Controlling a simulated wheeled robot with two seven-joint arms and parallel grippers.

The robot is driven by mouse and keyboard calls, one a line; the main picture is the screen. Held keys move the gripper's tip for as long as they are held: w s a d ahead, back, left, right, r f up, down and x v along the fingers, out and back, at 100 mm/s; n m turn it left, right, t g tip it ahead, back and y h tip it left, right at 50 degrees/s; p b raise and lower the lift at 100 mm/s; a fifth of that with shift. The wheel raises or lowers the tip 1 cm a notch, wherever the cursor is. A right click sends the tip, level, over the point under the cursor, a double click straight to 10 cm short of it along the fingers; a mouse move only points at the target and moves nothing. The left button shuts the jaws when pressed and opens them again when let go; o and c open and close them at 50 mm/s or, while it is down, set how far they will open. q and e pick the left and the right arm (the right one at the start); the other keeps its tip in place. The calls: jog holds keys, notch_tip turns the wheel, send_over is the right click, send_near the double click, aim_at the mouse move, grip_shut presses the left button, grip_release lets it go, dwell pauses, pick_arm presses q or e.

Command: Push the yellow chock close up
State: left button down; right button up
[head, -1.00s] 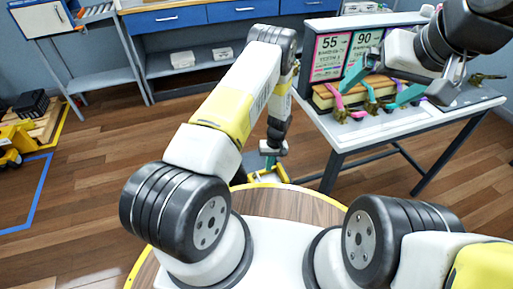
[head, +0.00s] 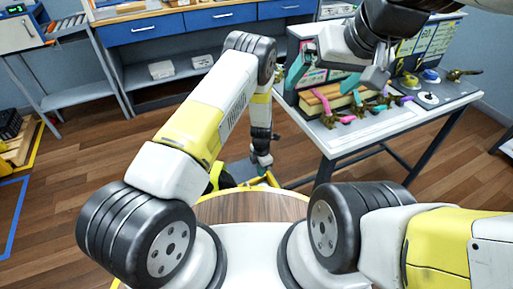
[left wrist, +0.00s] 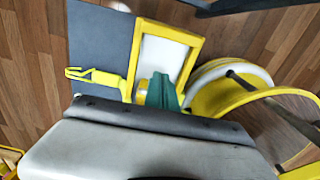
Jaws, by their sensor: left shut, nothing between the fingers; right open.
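My left gripper (head: 262,160) is low beside the round wooden top of my base, shut and empty. In the left wrist view its teal fingertips (left wrist: 161,92) are together at the near edge of a yellow-edged piece with a white face (left wrist: 165,50), which seems to be the yellow chock; contact cannot be told. A yellow-and-white wheel (left wrist: 232,83) is just right of it. In the head view, yellow parts (head: 268,179) show at the gripper, partly hidden by my arm. My right gripper (head: 324,78) is open and empty, over the table at the right.
A table (head: 345,142) at the right holds coloured straps, several brown hook-like pieces and sign boards. A grey panel (left wrist: 98,45) and a slim yellow piece (left wrist: 93,75) lie left of the chock. Blue-drawered shelving (head: 180,24) stands behind. Wooden floor is open at the left.

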pick_arm(q)
jog(key=s+a+f, duration=0.1)
jog(key=a+f, duration=0.2)
jog(key=f, duration=0.3)
jog(key=shift+s+a+f, duration=0.15)
jog(key=shift+s+a, duration=0.15)
jog(key=shift+a, duration=0.1)
jog(key=shift+s+a, duration=0.4)
jog(key=shift+a, duration=0.45)
jog(key=shift+s+a, duration=0.4)
jog(key=shift+a, duration=0.45)
jog(key=shift+d, duration=0.1)
